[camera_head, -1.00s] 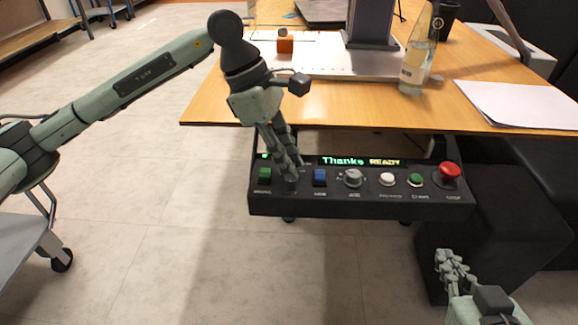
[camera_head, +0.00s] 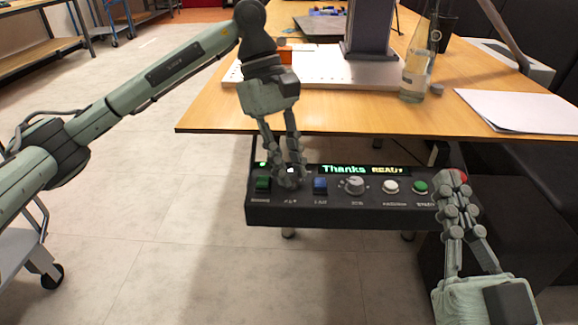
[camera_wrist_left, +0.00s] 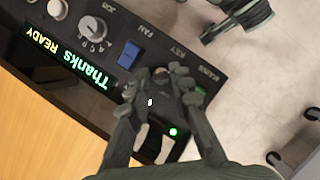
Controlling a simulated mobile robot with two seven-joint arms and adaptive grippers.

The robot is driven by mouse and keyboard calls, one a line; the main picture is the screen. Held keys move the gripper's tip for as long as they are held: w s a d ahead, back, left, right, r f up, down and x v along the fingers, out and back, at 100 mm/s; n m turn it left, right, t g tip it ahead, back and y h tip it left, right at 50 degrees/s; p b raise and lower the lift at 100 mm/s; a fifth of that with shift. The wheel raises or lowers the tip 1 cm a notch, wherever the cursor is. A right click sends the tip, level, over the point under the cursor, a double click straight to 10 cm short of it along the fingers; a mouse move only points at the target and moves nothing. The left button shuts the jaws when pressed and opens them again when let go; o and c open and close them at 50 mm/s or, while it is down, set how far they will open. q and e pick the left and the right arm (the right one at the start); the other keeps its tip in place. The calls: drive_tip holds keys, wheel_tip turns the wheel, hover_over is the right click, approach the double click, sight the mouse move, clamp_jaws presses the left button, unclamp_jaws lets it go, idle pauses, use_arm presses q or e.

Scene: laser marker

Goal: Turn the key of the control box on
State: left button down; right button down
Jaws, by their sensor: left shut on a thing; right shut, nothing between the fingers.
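The black control box (camera_head: 345,214) hangs under the front edge of the table. Its display (camera_head: 365,170) reads "Thanks READY". My left gripper (camera_head: 291,184) points down at the panel between the green switch (camera_head: 262,183) and the blue switch (camera_head: 320,184). In the left wrist view its fingers (camera_wrist_left: 160,86) are shut around the small key (camera_wrist_left: 161,74) beside the "KEY" label; the fingers hide part of it, and I cannot tell its turn angle. My right gripper (camera_head: 452,184) is shut and empty in front of the box's right end, partly covering the red button (camera_head: 462,176).
The panel also has a grey knob (camera_head: 355,186), a white button (camera_head: 391,187) and a round green button (camera_head: 420,187). A green lamp (camera_wrist_left: 173,131) is lit.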

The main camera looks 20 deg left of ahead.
idle(0.4)
use_arm(q)
drive_tip(key=c, duration=1.4)
unclamp_jaws()
drive_tip(key=shift+o, duration=0.2)
drive_tip(key=shift+r, duration=0.15)
drive_tip(key=v, duration=1.1)
drive_tip(key=shift+a+r, duration=0.2)
drive_tip(key=shift+r, duration=0.15)
drive_tip(key=shift+w, duration=0.1)
